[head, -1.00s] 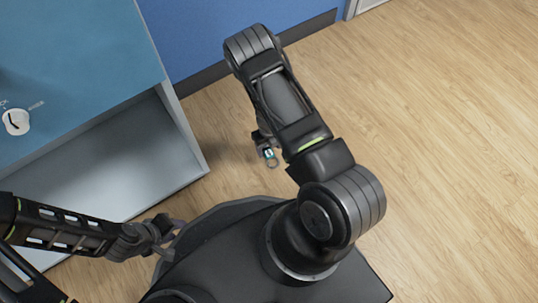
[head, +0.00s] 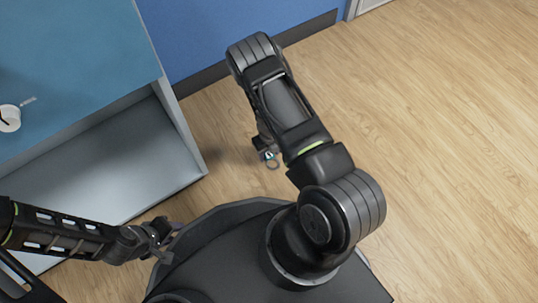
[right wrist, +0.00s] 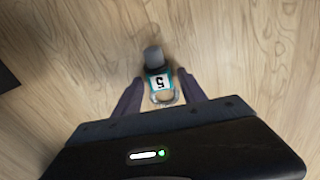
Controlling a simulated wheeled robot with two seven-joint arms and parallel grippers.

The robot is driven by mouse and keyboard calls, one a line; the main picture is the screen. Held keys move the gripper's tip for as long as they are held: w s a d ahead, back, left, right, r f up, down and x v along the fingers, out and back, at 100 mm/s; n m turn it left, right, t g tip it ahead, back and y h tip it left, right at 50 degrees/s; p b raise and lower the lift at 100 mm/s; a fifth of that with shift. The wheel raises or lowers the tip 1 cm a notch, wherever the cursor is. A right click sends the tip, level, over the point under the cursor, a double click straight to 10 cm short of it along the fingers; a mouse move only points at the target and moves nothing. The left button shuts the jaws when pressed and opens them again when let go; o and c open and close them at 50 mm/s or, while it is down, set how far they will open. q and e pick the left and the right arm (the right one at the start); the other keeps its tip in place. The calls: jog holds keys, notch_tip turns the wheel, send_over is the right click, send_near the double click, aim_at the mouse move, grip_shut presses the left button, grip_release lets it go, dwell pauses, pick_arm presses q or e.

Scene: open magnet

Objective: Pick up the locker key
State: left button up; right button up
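The locker key, with a teal-edged white tag marked 5 and a metal ring, shows between my right gripper's fingers in the right wrist view (right wrist: 158,82). A grey rounded part sits at the tag's far end. In the head view the key (head: 269,157) is small and sits at the end of my right gripper (head: 265,149), over the floor. The fingers are on either side of it and it appears held. My left gripper (head: 167,232) is at lower left beside my base, away from the key; its fingers are too small to read.
A blue-topped cabinet (head: 85,60) with an open grey front stands at the left. A white round container (head: 9,119) with a small handle-like piece lies on its top. A blue wall (head: 210,40) is behind. Wooden floor (head: 440,130) is clear on the right.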

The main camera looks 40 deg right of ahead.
aim_at(269, 154)
grip_shut()
dwell(0.3)
jog(key=shift+r, duration=0.15)
notch_tip(269, 154, up, 3)
jog(key=shift+r+p, duration=0.1)
jog(key=shift+p, duration=1.1)
jog(key=shift+s+r, duration=0.2)
jog(key=shift+r, duration=0.05)
jog(key=s, duration=0.6)
jog(key=s+p, duration=0.1)
jog(key=s, duration=0.4)
jog(key=s+p, duration=0.1)
jog(key=s, duration=0.5)
jog(key=shift+s+a+f, duration=0.2)
jog(key=shift+s+f, duration=0.05)
jog(key=shift+s, duration=0.05)
